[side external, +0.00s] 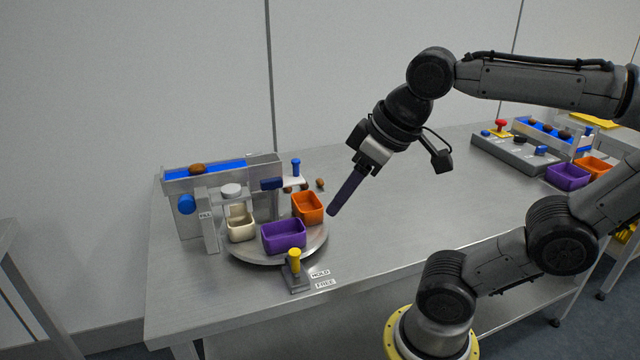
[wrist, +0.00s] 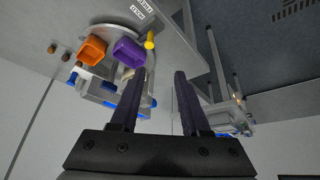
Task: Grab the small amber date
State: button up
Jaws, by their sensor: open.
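Several small dates lie on the table behind the orange bin in the side view. The rightmost, a lighter brown one (side external: 320,183), looks most like the amber date, though the colour is hard to tell at this size. In the wrist view, a small brown date (wrist: 52,48) lies left of the orange bin, with another date (wrist: 65,57) beside it. My gripper (side external: 333,212) is tilted down and to the left, right of the orange bin and apart from the dates. In the wrist view my gripper (wrist: 160,74) has its two dark fingers apart with nothing between them.
A turntable (side external: 265,257) carries an orange bin (side external: 308,207), a purple bin (side external: 283,236) and a cream bin (side external: 241,226). A blue channel (side external: 225,167) holds a larger brown date (side external: 198,169). A yellow-topped lever (side external: 294,261) stands in front. The table's middle is clear.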

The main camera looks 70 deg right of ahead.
jog(key=w+d+r+m+g+h, duration=0.1)
jog(key=w+d+r, duration=0.35)
jog(key=w, duration=0.25)
jog(key=w+d+r+m+g, duration=0.1)
jog(key=w+d+r+m, duration=0.15)
jog(key=w+r, duration=0.35)
jog(key=m+g+y, duration=0.1)
jog(key=m+g, duration=0.3)
jog(key=m, duration=0.1)
send_over(321, 180)
jog(key=f, duration=2.7)
jog(key=shift+w+d+f, duration=0.1)
jog(key=shift+w, duration=0.1)
jog(key=shift+s+f, duration=0.1)
jog(key=shift+f, duration=3.2)
jog(key=shift+c, duration=0.3)
